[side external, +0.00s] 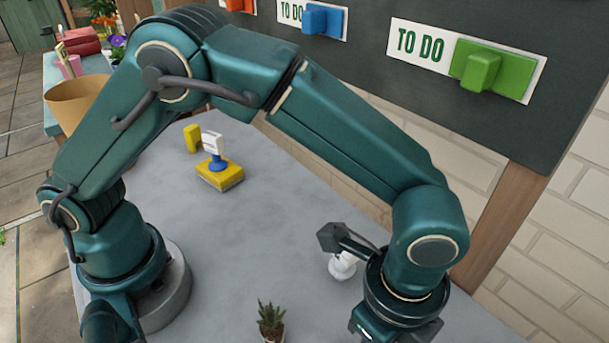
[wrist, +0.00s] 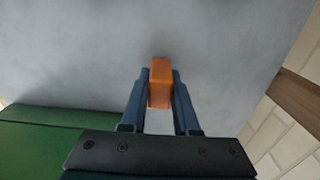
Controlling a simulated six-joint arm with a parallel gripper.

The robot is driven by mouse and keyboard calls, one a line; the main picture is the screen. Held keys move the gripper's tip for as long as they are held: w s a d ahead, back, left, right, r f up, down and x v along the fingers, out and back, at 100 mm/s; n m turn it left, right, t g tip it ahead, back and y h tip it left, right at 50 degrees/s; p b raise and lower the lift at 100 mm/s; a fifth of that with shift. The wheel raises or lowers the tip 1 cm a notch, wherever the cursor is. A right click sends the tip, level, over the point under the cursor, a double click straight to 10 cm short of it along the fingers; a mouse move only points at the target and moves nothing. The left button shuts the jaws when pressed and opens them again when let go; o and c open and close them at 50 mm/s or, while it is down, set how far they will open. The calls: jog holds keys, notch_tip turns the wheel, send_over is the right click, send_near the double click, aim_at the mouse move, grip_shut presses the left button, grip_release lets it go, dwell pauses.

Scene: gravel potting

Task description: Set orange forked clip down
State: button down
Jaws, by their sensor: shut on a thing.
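In the wrist view, my gripper (wrist: 160,92) is shut on the orange forked clip (wrist: 160,75), which shows as an orange block between the two blue fingers. The grey tabletop (wrist: 75,60) lies beyond it; I cannot tell whether the clip touches it. The clip's fork is not discernible. In the side external view, my wrist is at the lower right, and the gripper's fingers and the clip are out of the picture below.
On the tabletop (side external: 255,235) stand a small potted plant (side external: 271,322), a white object (side external: 342,266) partly behind my wrist, and a yellow block with a blue-and-white handle (side external: 220,178). A dark board with TO DO labels (side external: 420,45) rises behind. The table's middle is clear.

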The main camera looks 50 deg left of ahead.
jog(key=shift+f, duration=0.35)
jog(key=shift+f, duration=0.1)
jog(key=c, duration=0.7)
grip_release()
jog(key=shift+o, duration=0.2)
